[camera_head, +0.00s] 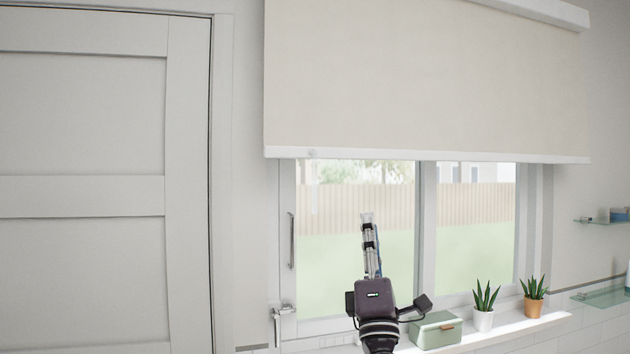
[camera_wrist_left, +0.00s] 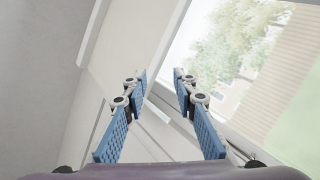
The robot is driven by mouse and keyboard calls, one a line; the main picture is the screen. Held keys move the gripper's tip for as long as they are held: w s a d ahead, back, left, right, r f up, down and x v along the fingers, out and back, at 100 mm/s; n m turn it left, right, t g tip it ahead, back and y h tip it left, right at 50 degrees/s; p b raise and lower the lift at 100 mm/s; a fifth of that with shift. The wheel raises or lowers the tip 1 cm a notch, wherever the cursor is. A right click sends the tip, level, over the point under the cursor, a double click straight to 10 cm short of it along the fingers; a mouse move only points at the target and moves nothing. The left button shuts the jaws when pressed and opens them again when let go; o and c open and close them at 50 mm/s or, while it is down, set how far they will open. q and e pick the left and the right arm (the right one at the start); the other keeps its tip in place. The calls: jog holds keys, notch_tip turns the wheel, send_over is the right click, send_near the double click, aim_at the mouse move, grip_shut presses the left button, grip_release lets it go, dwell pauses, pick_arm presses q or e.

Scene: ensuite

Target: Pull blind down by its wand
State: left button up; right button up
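The cream roller blind (camera_head: 425,80) hangs over the upper part of the window, with a white bottom bar (camera_head: 440,156). I cannot make out a wand. My left gripper (camera_head: 367,217) points up in front of the window glass and appears below the bar in the picture. In the left wrist view its two blue-padded fingers (camera_wrist_left: 160,80) stand apart with no object held between them. My right gripper is not in view.
A white panelled door (camera_head: 85,130) is at the left. The window sill (camera_head: 510,328) holds a green box (camera_head: 436,330) and two potted plants (camera_head: 484,305) (camera_head: 535,296). Glass shelves (camera_head: 602,221) are at the right. A window handle (camera_head: 291,240) stands left of my gripper.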

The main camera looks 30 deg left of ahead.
aim_at(316, 180)
pick_arm(q)
jog(key=s+a+r+n+g+y, duration=0.1)
jog(key=a+r+n+g, duration=0.5)
jog(key=n, duration=0.5)
jog(key=s+a+r+n+g+y, duration=0.15)
jog(key=r+n+g, duration=0.25)
jog(key=n+g, duration=0.55)
jog(key=shift+n+t+h, duration=0.35)
jog(key=shift+t+h, duration=0.1)
jog(key=p+x, duration=0.3)
jog(key=x, duration=0.3)
jog(key=shift+w+a+r, duration=0.1)
jog(key=shift+w+a, duration=0.1)
jog(key=shift+a, duration=0.05)
jog(key=shift+w+a+p, duration=0.2)
jog(key=shift+a+p, duration=0.1)
jog(key=shift+p, duration=0.05)
jog(key=shift+c, duration=0.3)
grip_shut()
